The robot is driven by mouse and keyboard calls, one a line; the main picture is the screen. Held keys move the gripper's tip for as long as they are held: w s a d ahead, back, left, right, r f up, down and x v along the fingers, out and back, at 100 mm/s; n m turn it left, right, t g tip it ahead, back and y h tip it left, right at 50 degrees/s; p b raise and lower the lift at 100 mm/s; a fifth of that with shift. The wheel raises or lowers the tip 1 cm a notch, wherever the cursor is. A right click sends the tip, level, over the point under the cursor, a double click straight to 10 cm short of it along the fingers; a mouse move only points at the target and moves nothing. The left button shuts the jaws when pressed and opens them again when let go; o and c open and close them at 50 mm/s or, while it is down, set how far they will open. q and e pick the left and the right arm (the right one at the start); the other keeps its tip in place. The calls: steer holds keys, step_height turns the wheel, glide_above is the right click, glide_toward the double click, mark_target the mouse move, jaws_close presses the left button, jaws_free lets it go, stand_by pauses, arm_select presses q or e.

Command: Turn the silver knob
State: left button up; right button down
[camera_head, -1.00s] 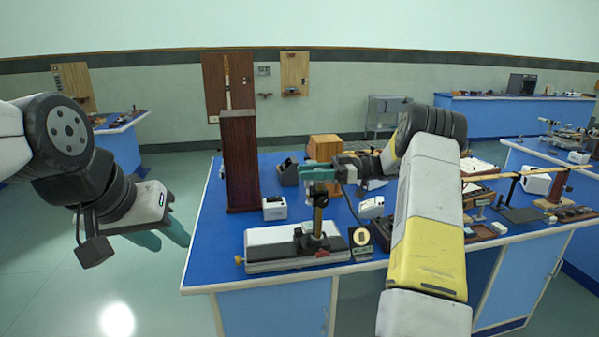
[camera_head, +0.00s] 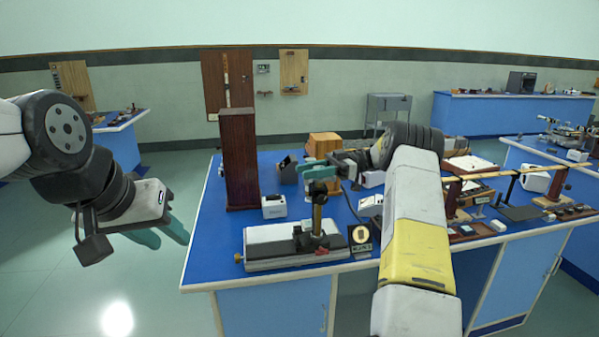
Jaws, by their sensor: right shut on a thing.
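A spectrometer-like instrument with a pale base (camera_head: 283,256) stands near the front edge of the blue bench. Its dark and brass post (camera_head: 318,215) rises upright from the base. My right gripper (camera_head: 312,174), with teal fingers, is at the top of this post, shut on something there. The fingers hide what they hold; the silver knob is not plainly visible, and the grip is where a knob on the post top would be. A small brass knob (camera_head: 238,258) sticks out at the base's left end. My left gripper (camera_head: 163,233) hangs open and empty over the floor, left of the bench.
A tall dark wooden box (camera_head: 239,160) stands behind the instrument on the left. A rail on stands crosses the right side. The bench's left front corner is clear.

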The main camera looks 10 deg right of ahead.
steer(key=c, duration=1)
jaws_free()
steer(key=shift+a+r, duration=0.1)
steer(key=shift+r, duration=0.05)
steer(key=shift+w+d, duration=0.15)
steer(key=shift+d, duration=0.35)
steer(key=shift+v, duration=3.45)
steer(key=shift+d, duration=0.1)
